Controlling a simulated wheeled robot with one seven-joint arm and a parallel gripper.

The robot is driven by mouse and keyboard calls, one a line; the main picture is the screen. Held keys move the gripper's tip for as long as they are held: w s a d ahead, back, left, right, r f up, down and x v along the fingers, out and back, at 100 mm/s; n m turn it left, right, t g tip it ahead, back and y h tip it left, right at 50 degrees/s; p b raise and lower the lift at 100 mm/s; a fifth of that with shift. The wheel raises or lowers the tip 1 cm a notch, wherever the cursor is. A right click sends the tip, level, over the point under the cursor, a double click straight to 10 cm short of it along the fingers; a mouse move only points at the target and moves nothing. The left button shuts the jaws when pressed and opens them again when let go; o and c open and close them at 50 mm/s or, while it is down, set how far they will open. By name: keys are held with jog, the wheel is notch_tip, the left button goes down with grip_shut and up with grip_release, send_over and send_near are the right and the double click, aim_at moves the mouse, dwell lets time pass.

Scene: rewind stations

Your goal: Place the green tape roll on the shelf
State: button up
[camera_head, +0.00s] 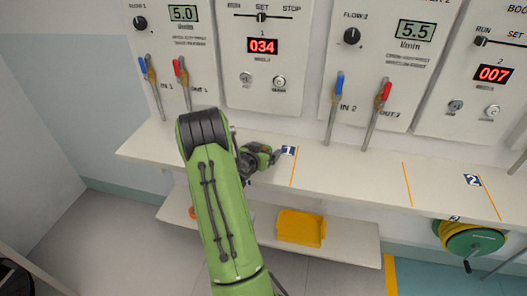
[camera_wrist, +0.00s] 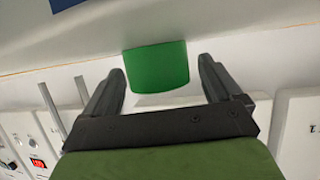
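A green tape roll (camera_wrist: 157,66) shows in the wrist view as a plain green cylinder against the white shelf surface (camera_wrist: 225,18). It sits between and just beyond the tips of my gripper (camera_wrist: 160,72). The fingers are spread apart, with a visible gap at the right finger; contact on the left cannot be told. In the head view, my gripper (camera_head: 272,158) is low over the white upper shelf (camera_head: 340,168), beside the label 1 (camera_head: 289,150). The roll cannot be clearly told from the gripper there.
Control panels (camera_head: 265,50) with levers stand behind the shelf. A yellow tray (camera_head: 301,227) lies on the lower shelf (camera_head: 345,240). A larger green reel (camera_head: 470,241) hangs below the shelf at right, near label 2 (camera_head: 472,180). The upper shelf between the labels is clear.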

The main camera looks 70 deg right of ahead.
jog(key=shift+r, duration=0.1)
jog(key=shift+w+a+r, duration=0.1)
jog(key=shift+a+r, duration=0.1)
jog(key=shift+a, duration=0.15)
jog(key=v, duration=1.1)
jog(key=shift+a, duration=0.2)
jog(key=w+a+r+n+t+y, duration=0.2)
jog(key=w+a+r+n+y, duration=0.1)
jog(key=a, duration=0.7)
jog(key=w+a+r+n+t+y, duration=0.2)
jog(key=a+r+n+y, duration=0.15)
jog(key=a, duration=0.55)
jog(key=s+a+r+n+t+y, duration=0.1)
jog(key=s+a+r+n+y, duration=0.1)
jog(key=a+n, duration=0.4)
jog(key=s+a+r+n+y, duration=0.3)
jog(key=s+a+n+y, duration=0.2)
jog(key=a, duration=0.9)
jog(key=shift+s+n+t, duration=0.35)
jog(key=shift+s+t, duration=0.05)
jog(key=shift+s, duration=0.3)
jog(key=shift+r, duration=0.1)
